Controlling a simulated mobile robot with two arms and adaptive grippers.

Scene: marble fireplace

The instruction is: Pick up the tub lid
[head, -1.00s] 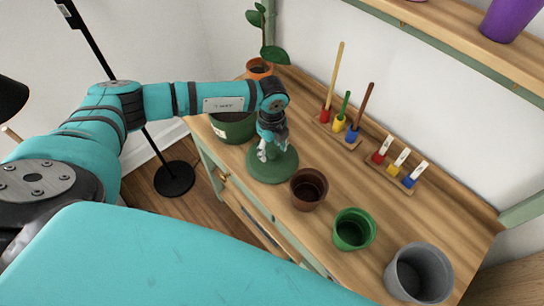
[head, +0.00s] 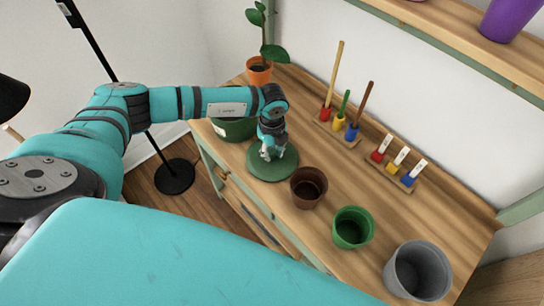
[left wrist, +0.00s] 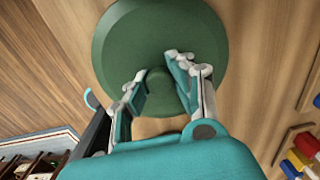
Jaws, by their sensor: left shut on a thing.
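The tub lid (head: 262,174) is a round green disc lying flat on the wooden worktop. It fills the upper middle of the left wrist view (left wrist: 208,30), where its raised central knob (left wrist: 158,82) shows between my fingers. My left gripper (head: 269,154) points down over the middle of the lid. It is shut on the lid's knob, with one finger on each side (left wrist: 157,76). The green tub (head: 236,129) stands just behind and left of the lid, partly hidden by my left forearm. My right gripper is not in view.
A brown pot (head: 308,188), a green pot (head: 352,228) and a grey pot (head: 418,272) line the worktop to the right. An orange pot with a plant (head: 259,72) stands at the back. Racks of coloured tools (head: 338,127) and (head: 396,166) stand near the wall. A shelf (head: 470,50) hangs above.

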